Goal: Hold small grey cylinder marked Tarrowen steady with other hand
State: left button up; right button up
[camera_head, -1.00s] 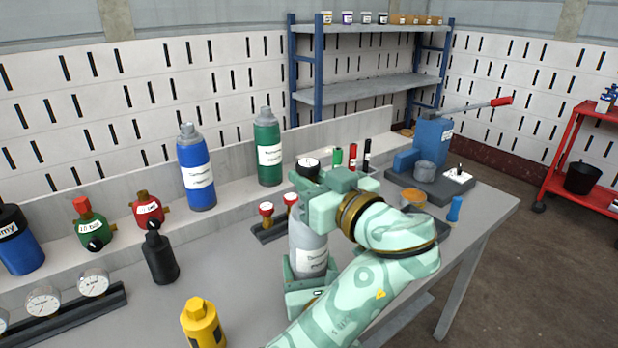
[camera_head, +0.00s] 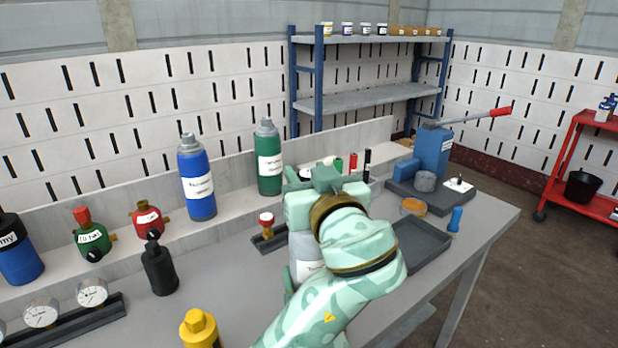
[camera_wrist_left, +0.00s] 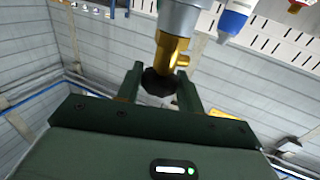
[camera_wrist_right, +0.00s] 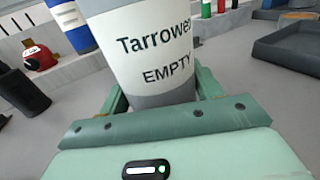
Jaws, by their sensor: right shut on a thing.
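The small grey cylinder marked Tarrowen and EMPTY stands on the table in the head view (camera_head: 304,250), partly hidden by my left arm. Its label fills the right wrist view (camera_wrist_right: 155,45). My right gripper (camera_wrist_right: 160,95) is shut on its body, one finger on each side; in the head view it is mostly hidden. My left gripper (camera_head: 298,184) is at the cylinder's top. The left wrist view shows the brass valve (camera_wrist_left: 168,52) and its dark knob (camera_wrist_left: 160,82) between the left fingers (camera_wrist_left: 160,85); firm contact cannot be told.
A blue (camera_head: 197,180) and a green cylinder (camera_head: 268,160) stand on the ledge behind. A black bottle (camera_head: 158,268) and yellow part (camera_head: 200,328) are left on the table. A dark tray (camera_head: 420,248) and blue press (camera_head: 432,150) are to the right.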

pick_arm(q)
jog(key=shift+a+m+t+h, duration=0.15)
jog(key=shift+m+t+h, duration=0.15)
jog(key=shift+m+h, duration=0.9)
jog(key=shift+h, duration=0.6)
jog(key=m+h, duration=0.2)
jog(key=h, duration=0.1)
jog(key=m+h, duration=0.2)
jog(key=h, duration=0.2)
jog(key=shift+m, duration=0.3)
jog(key=shift+m+g+h, duration=0.7)
jog(key=shift+h, duration=0.4)
jog(key=m+g+h, duration=0.4)
jog(key=h, duration=0.1)
jog(key=shift+w+h, duration=0.15)
jog(key=shift+h, duration=0.15)
jog(key=shift+m+g+h, duration=0.8)
jog(key=shift+m+g, duration=0.2)
